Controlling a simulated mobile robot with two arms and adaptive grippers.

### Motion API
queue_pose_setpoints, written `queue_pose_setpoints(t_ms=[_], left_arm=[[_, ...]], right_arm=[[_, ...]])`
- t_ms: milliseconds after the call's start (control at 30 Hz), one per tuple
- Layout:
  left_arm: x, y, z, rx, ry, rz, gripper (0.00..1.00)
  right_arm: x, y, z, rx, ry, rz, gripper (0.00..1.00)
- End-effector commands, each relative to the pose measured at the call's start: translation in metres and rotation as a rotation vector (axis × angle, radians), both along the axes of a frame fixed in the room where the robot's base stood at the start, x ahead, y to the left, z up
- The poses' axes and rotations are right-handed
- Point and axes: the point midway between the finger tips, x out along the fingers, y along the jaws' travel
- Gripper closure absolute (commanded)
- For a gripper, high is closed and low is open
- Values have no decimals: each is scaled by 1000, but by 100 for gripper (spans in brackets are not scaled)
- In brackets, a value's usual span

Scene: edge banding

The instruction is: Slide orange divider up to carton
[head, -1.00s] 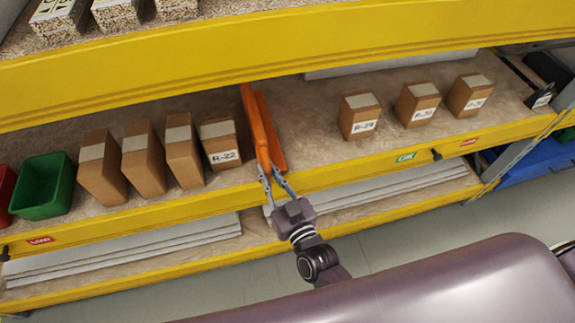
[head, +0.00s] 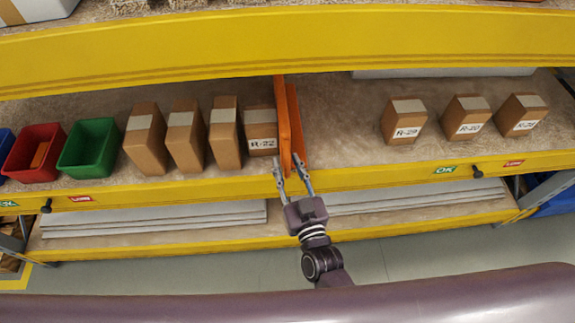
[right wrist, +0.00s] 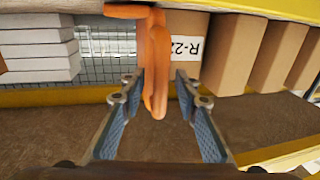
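The orange divider (head: 284,125) stands upright on the middle shelf, just right of the carton labelled R-22 (head: 262,128). Little or no gap shows between them in the head view; I cannot tell whether they touch. My right gripper (head: 292,172) is at the divider's front edge. In the right wrist view, the right gripper's fingers (right wrist: 160,85) are apart, one on each side of the divider (right wrist: 155,65), with a gap visible on the carton's side. Carton R-22 (right wrist: 186,50) shows beyond the right finger. My left gripper is not in view.
Several taller cartons (head: 185,135) stand left of R-22, then a green bin (head: 88,148) and a red bin (head: 35,153). Cartons R-29 (head: 404,121), another (head: 465,119) and a third (head: 521,114) stand at right. Shelf is clear between the divider and R-29.

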Motion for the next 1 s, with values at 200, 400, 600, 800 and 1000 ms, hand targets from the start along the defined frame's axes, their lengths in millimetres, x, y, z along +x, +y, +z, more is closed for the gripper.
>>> queue_pose_setpoints(t_ms=[200, 400, 600, 800, 1000], left_arm=[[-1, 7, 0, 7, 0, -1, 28], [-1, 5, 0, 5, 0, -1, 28], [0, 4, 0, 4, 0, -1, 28], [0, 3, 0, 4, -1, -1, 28], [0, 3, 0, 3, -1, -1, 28]], right_arm=[[-2, 0, -1, 0, 1, 0, 71], [-25, -6, -2, -2, 5, 1, 71], [-68, -16, -2, -2, 5, 1, 71], [-102, -24, -2, -1, 4, 1, 71], [-116, -27, 0, 0, 0, 1, 71]])
